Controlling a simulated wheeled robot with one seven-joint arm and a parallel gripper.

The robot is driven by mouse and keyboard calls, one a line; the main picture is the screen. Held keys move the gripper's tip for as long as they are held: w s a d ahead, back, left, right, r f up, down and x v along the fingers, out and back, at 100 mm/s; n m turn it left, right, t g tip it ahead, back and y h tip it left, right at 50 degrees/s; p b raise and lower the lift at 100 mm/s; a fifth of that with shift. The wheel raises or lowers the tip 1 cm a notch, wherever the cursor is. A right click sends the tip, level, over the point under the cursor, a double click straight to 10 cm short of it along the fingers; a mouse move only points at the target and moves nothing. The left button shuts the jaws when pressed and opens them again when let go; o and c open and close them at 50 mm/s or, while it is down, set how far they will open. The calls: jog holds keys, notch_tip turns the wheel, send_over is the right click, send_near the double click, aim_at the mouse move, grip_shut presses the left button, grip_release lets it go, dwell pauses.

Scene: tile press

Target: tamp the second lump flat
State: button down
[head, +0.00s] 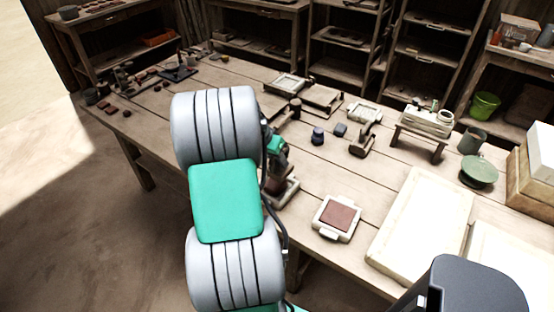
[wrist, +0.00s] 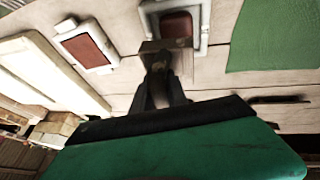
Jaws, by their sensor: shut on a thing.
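My gripper (wrist: 160,88) is shut on a tamper (wrist: 165,46), a tool with a flat brownish block at its end. In the wrist view the block overlaps the near side of a pale mould frame (wrist: 206,12). Reddish-brown clay (wrist: 176,24) shows inside that frame, partly hidden by the tamper. I cannot tell whether the block touches the clay. In the head view my arm hides most of the gripper, and only part of this frame (head: 288,194) shows. A second pale frame (head: 338,237) holds a flat-looking reddish-brown clay square (head: 340,216); this clay also shows in the wrist view (wrist: 85,49).
Large pale boards (head: 415,222) lie at the right of the table. A green sheet (wrist: 278,36) lies beside the tamper's frame. Bare wood separates the two frames.

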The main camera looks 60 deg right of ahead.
aim_at(278, 172)
notch_tip(278, 172, down, 7)
jog(key=b, duration=0.5)
jog(key=shift+f+b, duration=0.15)
jog(key=shift+b, duration=0.25)
jog(key=shift+w+r+p, duration=0.1)
jog(key=shift+r+p, duration=0.55)
jog(key=shift+r, duration=0.1)
notch_tip(278, 172, up, 6)
jog(key=p, duration=0.4)
jog(key=shift+r, duration=0.1)
jog(key=shift+w+d+f, duration=0.1)
jog(key=shift+w+f, duration=0.1)
jog(key=shift+w, duration=0.25)
jog(key=shift+w+d+f, duration=0.1)
jog(key=shift+w+f, duration=0.1)
jog(key=shift+w, duration=0.2)
